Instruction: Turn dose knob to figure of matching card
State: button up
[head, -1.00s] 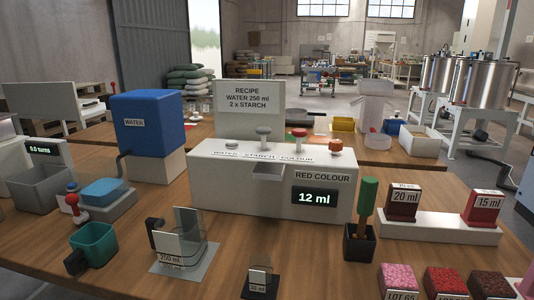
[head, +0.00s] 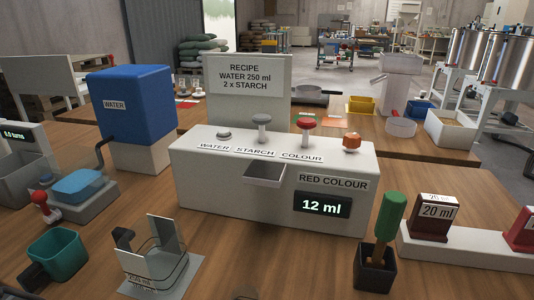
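A white dosing box (head: 220,190) stands mid-table. Its front carries the label RED COLOUR and a dark display (head: 322,205) reading 12 ml. An orange-red knob (head: 351,142) sits on its top at the right end; I cannot tell for certain that it is the dose knob. A red mushroom-shaped knob (head: 306,123) stands left of it, behind the word COLOUR. To the right, a dark red block (head: 433,224) bears a 20 ml card (head: 437,211) on a white stand. A brighter red block (head: 522,230) is cut off at the right edge, its figure unreadable.
A green-handled tool (head: 390,218) stands in a black holder (head: 374,270) close before the box's right end. A clear measuring vessel (head: 160,255) and teal cup (head: 57,252) are front left. A recipe board (head: 248,100) rises behind. Bare table lies before the box.

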aim_at(352, 141)
jog(key=k+z, duration=0.25)
jog(key=z, duration=0.25)
jog(key=k+z, duration=0.2)
jog(key=z, duration=0.3)
jog(key=k+z, duration=0.25)
jog(key=z, duration=0.25)
jog(key=k+j+z, duration=0.1)
jog(key=j+z, duration=0.15)
jog(key=k+j+z, duration=0.25)
jog(key=j, duration=0.25)
jog(key=j+z, duration=0.2)
jog(key=j, duration=0.15)
jog(key=k+j+z, duration=0.25)
jog(key=i+j, duration=0.25)
jog(key=i+j+z, duration=0.1)
jog(key=j, duration=0.4)
jog(key=i+j, duration=0.35)
